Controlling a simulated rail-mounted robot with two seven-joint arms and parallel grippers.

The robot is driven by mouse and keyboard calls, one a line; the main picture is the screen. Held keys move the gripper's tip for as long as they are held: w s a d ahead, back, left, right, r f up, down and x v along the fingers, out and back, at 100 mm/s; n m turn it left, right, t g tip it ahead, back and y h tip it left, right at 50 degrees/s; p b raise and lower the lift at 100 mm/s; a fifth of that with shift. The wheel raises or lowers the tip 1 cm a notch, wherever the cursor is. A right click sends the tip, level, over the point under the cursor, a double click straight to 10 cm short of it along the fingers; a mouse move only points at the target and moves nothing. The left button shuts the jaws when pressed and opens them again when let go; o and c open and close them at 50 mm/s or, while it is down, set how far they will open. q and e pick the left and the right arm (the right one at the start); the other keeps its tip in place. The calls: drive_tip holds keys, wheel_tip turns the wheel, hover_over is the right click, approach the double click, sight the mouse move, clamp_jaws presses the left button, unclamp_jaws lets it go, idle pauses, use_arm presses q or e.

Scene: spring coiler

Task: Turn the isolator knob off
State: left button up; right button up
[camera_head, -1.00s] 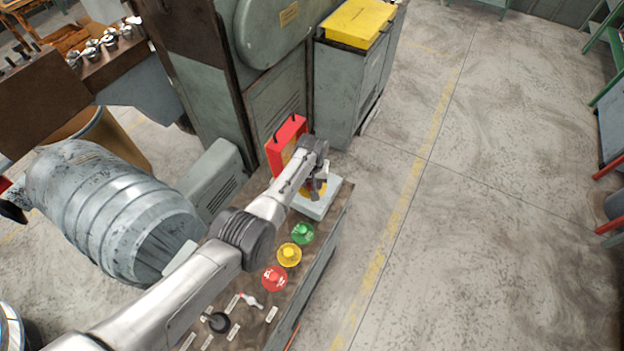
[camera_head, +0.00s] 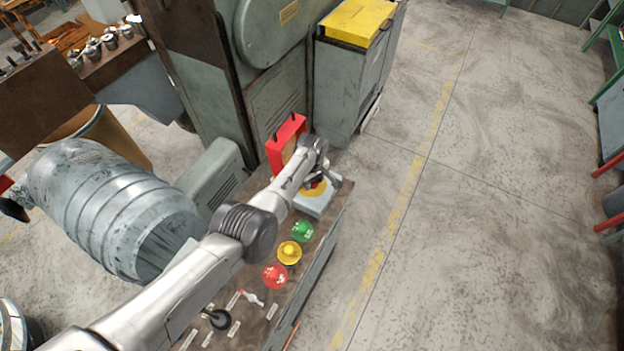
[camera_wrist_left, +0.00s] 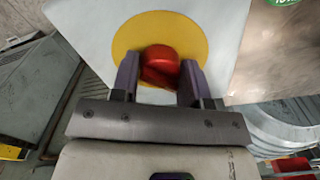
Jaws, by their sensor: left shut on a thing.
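The isolator knob (camera_wrist_left: 160,66) is red and sits on a yellow disc (camera_wrist_left: 203,36) on a pale grey box (camera_wrist_left: 232,15) in the left wrist view. In the head view the box (camera_head: 318,206) stands at the far end of the control panel, and my arm partly covers the disc and knob. My left gripper (camera_wrist_left: 160,75) is shut on the knob, one finger on each side of it. In the head view the gripper (camera_head: 316,183) is over the box, its fingertips hard to make out. My right gripper is not in view.
A red frame (camera_head: 287,143) stands just behind the box. Green (camera_head: 302,231), yellow (camera_head: 289,253) and red (camera_head: 275,276) buttons, a small lever (camera_head: 252,298) and a black knob (camera_head: 217,319) line the panel nearer me. Open floor (camera_head: 470,230) lies to the right.

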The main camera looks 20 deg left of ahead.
use_arm(q)
drive_tip(key=shift+n, duration=0.3)
idle(0.4)
drive_tip(key=o, duration=0.9)
wheel_tip(320, 180, up, 6)
drive_tip(key=p, duration=0.4)
drive_tip(key=shift+r+p, duration=0.85)
drive_tip(key=shift+r, duration=3)
